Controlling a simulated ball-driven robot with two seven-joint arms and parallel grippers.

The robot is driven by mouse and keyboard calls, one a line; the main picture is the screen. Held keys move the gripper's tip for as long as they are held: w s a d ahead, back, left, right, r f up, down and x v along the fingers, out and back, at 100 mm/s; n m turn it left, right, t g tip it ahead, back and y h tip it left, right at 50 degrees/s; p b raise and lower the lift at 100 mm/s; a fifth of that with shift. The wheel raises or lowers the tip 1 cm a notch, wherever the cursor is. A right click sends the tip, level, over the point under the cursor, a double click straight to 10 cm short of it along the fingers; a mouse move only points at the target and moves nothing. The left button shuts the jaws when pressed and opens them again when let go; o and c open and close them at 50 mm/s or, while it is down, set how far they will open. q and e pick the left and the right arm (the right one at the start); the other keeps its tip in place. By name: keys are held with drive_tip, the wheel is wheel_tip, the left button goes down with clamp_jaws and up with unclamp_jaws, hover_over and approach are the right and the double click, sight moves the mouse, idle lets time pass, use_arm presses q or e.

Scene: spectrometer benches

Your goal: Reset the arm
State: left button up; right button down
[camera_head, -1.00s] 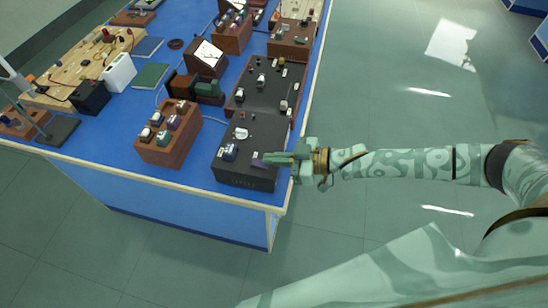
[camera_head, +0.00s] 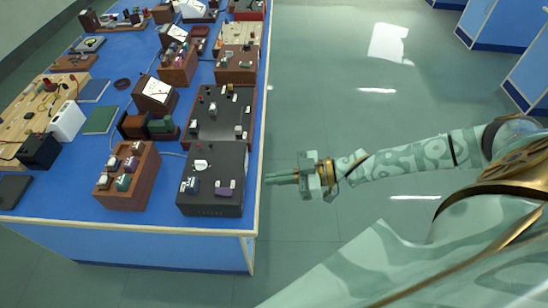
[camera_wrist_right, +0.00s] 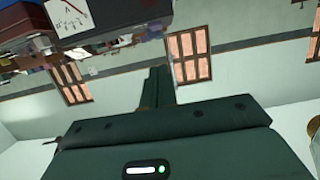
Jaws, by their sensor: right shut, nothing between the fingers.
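My right gripper (camera_head: 284,177) is shut and empty. It hangs over the floor just right of the blue bench (camera_head: 150,222), apart from the bench edge, with its fingers pointing left. In the right wrist view its shut fingers (camera_wrist_right: 158,88) point away from the camera, with nothing held. The black instrument box (camera_head: 216,205) nearest the gripper sits at the bench's front right corner, with small knobs on top. My left gripper is not in view.
A second dark box (camera_head: 218,106) stands behind the black one. A wooden rack (camera_head: 127,195) with small items stands to its left. A meter (camera_head: 156,92) with a white dial is farther back. Open floor (camera_head: 350,250) lies right of the bench. Other blue benches (camera_head: 490,30) stand far right.

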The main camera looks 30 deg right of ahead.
drive_tip(key=w+d+f+n+t+h, duration=0.1)
drive_tip(key=w+d+f+t+h, duration=0.1)
drive_tip(key=w+d+f+h, duration=0.6)
drive_tip(key=s+d+f+m+h, duration=0.2)
drive_tip(key=d+f+h, duration=0.1)
drive_tip(key=d+f, duration=0.65)
drive_tip(key=s+a+f+m+g+h, duration=0.1)
drive_tip(key=s+a+f+m+g, duration=0.15)
drive_tip(key=s+f, duration=0.85)
drive_tip(key=s+a+f+m+g+h, duration=0.2)
drive_tip(key=s+f+g, duration=0.2)
drive_tip(key=s+f, duration=0.65)
drive_tip(key=s+a+m+g, duration=0.1)
drive_tip(key=s+a, duration=0.4)
drive_tip(key=s, duration=0.5)
drive_tip(key=s+a+f+m+g+y, duration=0.1)
drive_tip(key=s+a+g, duration=0.1)
drive_tip(key=s+a, duration=0.4)
drive_tip(key=s, duration=0.4)
drive_tip(key=shift+s+a+f+y+b, duration=0.25)
drive_tip(key=shift+s+a+y+b, duration=0.05)
